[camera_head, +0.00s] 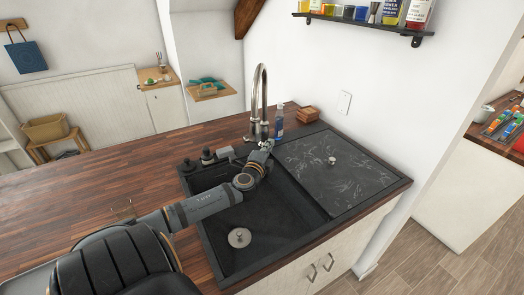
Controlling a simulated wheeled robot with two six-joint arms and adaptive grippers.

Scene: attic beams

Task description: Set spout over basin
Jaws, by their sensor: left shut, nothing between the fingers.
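The metal faucet with its tall arched spout (260,78) stands behind the sink, at the middle of the back edge. Its two limbs look close together from here, so I cannot tell exactly which way the outlet points. The dark basin (275,220) is open on the left, with a round metal drain piece (239,237) on its floor. My left arm reaches across the basin from the left. My left gripper (268,144) is shut and empty, low by the faucet's foot and well below the arch. My right gripper is not in view.
A dark marbled cover (340,168) with a small knob lies over the right side of the sink. A blue bottle (279,120) and wooden blocks (307,114) stand behind it. Small dark fittings (207,156) line the back left rim. The wooden counter (100,195) at left is mostly clear.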

